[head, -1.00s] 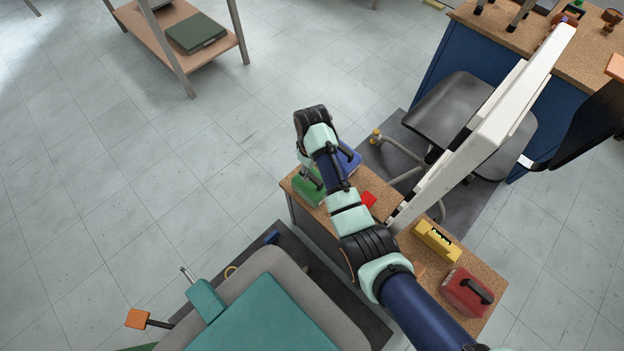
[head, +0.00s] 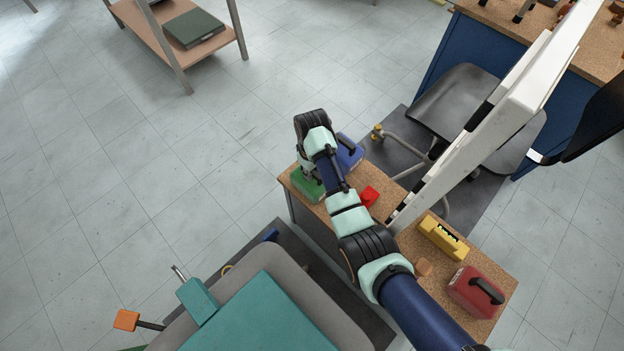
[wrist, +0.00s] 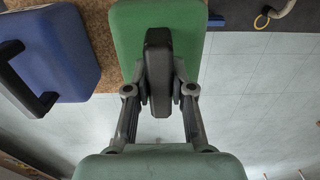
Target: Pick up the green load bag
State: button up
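The green load bag (head: 304,184) stands on the cork-topped bench, at its far left end in the head view. In the wrist view its green body (wrist: 190,25) is at the top centre, with a black handle (wrist: 158,70) facing the camera. My gripper (wrist: 160,88) has one finger on each side of this handle, and the fingertips appear to press against it. In the head view my gripper (head: 311,172) is over the bag and partly hides it. I see no clear gap between the bag and the bench.
A blue bag (head: 349,153) stands close beside the green one. A white panel (head: 490,135) rises beside my arm. Open floor lies left.

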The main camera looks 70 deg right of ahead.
grip_shut()
jog(key=shift+r, duration=0.15)
jog(key=shift+r+p, duration=0.35)
jog(key=shift+r, duration=0.15)
notch_tip(320, 180, up, 19)
jog(key=p, duration=1)
jog(key=shift+p, duration=0.4)
jog(key=shift+r, duration=0.1)
